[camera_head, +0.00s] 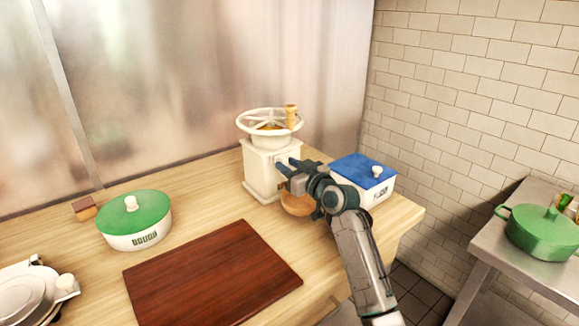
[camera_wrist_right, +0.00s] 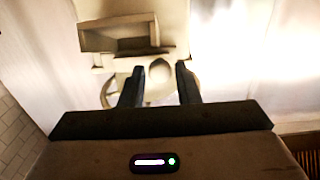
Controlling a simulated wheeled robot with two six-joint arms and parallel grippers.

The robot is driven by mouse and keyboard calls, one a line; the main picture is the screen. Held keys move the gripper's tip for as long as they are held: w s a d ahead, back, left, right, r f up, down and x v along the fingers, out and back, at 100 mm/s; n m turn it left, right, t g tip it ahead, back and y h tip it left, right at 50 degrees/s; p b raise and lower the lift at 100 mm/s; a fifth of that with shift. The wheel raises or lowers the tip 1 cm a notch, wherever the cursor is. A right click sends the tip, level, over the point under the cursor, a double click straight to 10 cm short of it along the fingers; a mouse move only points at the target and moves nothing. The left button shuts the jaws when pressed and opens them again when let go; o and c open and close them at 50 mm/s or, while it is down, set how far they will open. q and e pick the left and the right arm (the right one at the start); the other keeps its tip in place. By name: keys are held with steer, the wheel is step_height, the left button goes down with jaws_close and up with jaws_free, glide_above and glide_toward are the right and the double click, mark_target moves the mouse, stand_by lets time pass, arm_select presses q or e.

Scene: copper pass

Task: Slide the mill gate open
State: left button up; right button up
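The mill (camera_head: 259,172) is a cream box with a large spoked handwheel (camera_head: 268,124) and a wooden crank knob on top. It stands at the back of the wooden counter. My right gripper (camera_head: 283,166) is at the mill's front face, its fingers pointing at it and partly covering it. In the right wrist view my right gripper (camera_wrist_right: 160,70) has its two dark fingers apart. A pale rounded shape (camera_wrist_right: 158,82) shows between them; I cannot tell whether they touch it. A box-like opening (camera_wrist_right: 112,38) of the mill shows beyond. My left gripper is out of view.
A wooden bowl (camera_head: 296,204) is below my right gripper. A blue-lidded box (camera_head: 364,171) stands right of the mill. A green-lidded pot (camera_head: 134,225) and a dark red board (camera_head: 212,279) lie left and in front. Plates (camera_head: 18,293) sit at lower left.

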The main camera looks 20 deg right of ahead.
jaws_close()
steer(key=a, duration=0.1)
steer(key=s+a, duration=0.1)
steer(key=a, duration=0.1)
steer(key=shift+s+a+f+p, duration=0.1)
steer(key=shift+a+f+p, duration=0.1)
steer(key=shift+p, duration=0.2)
jaws_free()
steer(key=o, duration=0.4)
steer(key=shift+a, duration=0.1)
steer(key=shift+s+a+r, duration=0.1)
steer(key=shift+a+r, duration=0.05)
steer(key=shift+r, duration=0.05)
